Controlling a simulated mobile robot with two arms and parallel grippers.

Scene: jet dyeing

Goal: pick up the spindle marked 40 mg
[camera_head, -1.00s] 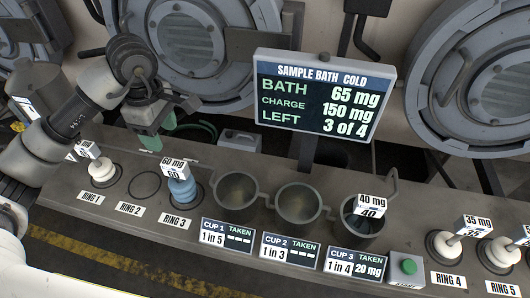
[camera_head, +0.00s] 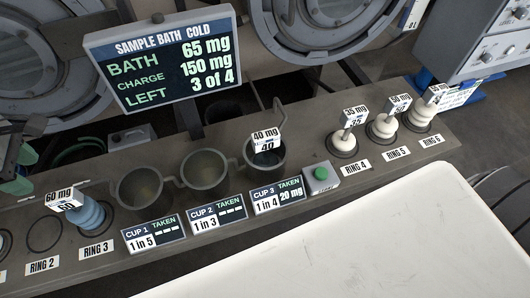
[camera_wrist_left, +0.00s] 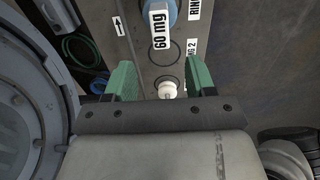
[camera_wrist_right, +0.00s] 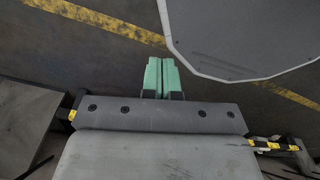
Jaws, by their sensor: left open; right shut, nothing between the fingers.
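The spindle marked 40 mg (camera_head: 265,142) is in cup 3 (camera_head: 268,162); its tag shows above the rim and its body is mostly hidden inside. My left gripper (camera_head: 16,172) is at the left edge of the head view, far left of that spindle. In the left wrist view its green fingers (camera_wrist_left: 160,80) are apart and empty, over the ring 1 and ring 2 end of the bench, with a white spindle (camera_wrist_left: 168,90) visible below between them. My right gripper (camera_wrist_right: 163,78) is shut and empty over the floor, away from the bench; the head view does not show it.
Cup 1 (camera_head: 142,192) and cup 2 (camera_head: 204,172) stand left of cup 3. The blue 60 mg spindle (camera_head: 88,213) is on ring 3. White spindles stand on rings 4 to 6, such as the 35 mg one (camera_head: 343,141). A green button (camera_head: 321,173) is right of cup 3.

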